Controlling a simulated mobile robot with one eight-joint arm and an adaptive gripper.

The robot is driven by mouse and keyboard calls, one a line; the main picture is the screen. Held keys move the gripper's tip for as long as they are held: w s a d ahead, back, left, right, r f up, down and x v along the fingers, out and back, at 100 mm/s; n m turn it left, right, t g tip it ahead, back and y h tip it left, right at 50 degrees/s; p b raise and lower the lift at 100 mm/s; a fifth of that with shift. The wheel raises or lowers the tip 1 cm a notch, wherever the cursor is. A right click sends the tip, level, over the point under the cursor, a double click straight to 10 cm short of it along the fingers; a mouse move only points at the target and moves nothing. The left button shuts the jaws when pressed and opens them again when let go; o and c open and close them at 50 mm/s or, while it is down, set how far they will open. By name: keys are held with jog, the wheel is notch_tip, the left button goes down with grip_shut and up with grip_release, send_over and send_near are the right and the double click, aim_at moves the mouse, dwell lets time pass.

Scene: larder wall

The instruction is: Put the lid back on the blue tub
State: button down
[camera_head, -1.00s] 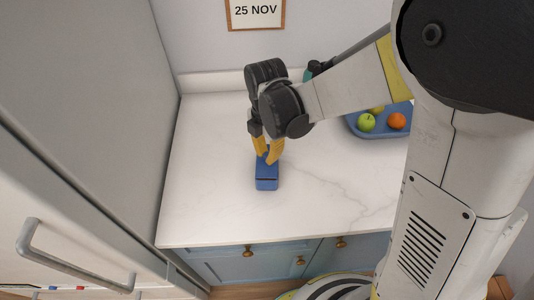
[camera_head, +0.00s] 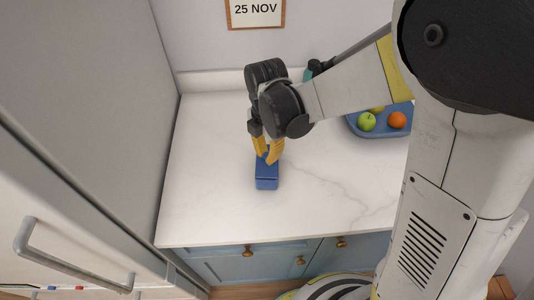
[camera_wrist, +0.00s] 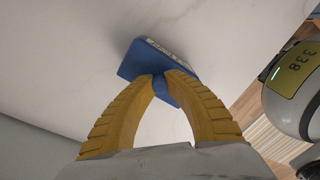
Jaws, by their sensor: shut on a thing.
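The blue tub (camera_head: 267,184) stands on the white counter, below my gripper. Its blue lid (camera_head: 268,172) sits on or very close over the tub's top, lined up with it; only a thin line shows between them. My gripper (camera_head: 268,160) points down with its yellow fingers shut on the lid's raised middle part. In the wrist view the fingertips (camera_wrist: 166,76) meet on the blue lid (camera_wrist: 137,64). A pale lettered label (camera_wrist: 166,49) shows along the far edge there. The fingers hide part of the lid, and whether it is fully seated I cannot tell.
A blue tray (camera_head: 379,133) with a green apple (camera_head: 367,122) and an orange (camera_head: 397,120) is at the right, partly behind my arm. A tall grey cabinet side (camera_head: 100,90) bounds the counter at left. The counter (camera_head: 210,185) around the tub is clear.

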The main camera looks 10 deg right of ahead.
dwell(0.4)
jog(key=c, duration=0.8)
grip_release()
jog(key=shift+f, duration=0.1)
jog(key=shift+r+p, duration=2.45)
jog(key=shift+r, duration=1.1)
jog(key=shift+c, duration=0.3)
grip_shut()
jog(key=shift+f, duration=0.3)
